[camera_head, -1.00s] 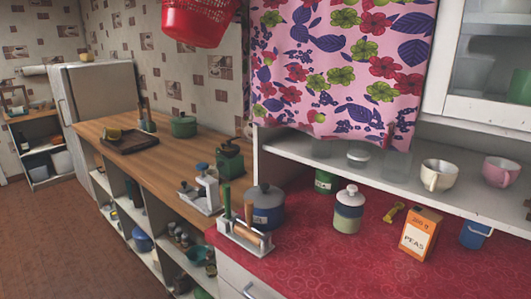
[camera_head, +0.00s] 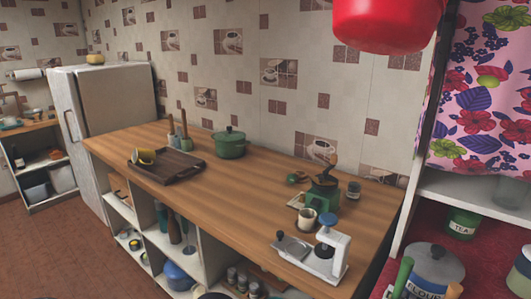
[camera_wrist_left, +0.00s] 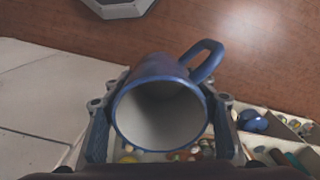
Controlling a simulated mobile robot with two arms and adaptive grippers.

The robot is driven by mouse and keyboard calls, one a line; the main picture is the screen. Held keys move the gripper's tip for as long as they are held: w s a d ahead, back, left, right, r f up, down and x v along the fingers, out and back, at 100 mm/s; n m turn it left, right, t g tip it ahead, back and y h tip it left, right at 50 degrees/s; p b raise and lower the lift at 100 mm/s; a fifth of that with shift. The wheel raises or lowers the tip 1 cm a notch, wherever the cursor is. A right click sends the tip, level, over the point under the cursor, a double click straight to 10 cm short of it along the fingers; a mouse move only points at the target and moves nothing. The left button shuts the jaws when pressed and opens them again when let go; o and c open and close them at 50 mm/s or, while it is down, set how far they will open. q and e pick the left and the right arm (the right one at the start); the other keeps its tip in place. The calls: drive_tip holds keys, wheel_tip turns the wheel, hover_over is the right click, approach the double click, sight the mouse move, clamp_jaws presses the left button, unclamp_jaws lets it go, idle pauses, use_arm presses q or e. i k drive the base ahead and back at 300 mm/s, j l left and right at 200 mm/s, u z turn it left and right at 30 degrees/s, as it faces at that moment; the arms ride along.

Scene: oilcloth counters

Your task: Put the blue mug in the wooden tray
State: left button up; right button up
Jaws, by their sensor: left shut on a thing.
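The blue mug (camera_wrist_left: 160,112) is in the left wrist view, its pale inside facing the camera and its handle pointing up and right. My left gripper (camera_wrist_left: 161,128) is shut on it, one finger on each side. The wooden tray (camera_head: 188,166) lies on the wooden counter in the head view, toward the counter's far end. Neither gripper shows in the head view.
A green pot (camera_head: 230,145) and a utensil holder (camera_head: 180,138) stand behind the tray. A green grinder (camera_head: 322,193), a small cup (camera_head: 307,218) and a white press (camera_head: 325,250) stand nearer. The counter (camera_head: 225,192) between is clear. A red hanging basin (camera_head: 385,22) is overhead.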

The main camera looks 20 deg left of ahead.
sight(170, 171)
drive_tip(key=i+j+z, duration=0.15)
drive_tip(key=j, duration=0.65)
drive_tip(key=i+j+z, duration=0.1)
drive_tip(key=j, duration=0.7)
drive_tip(key=i+j+z, duration=0.15)
drive_tip(key=j, duration=0.7)
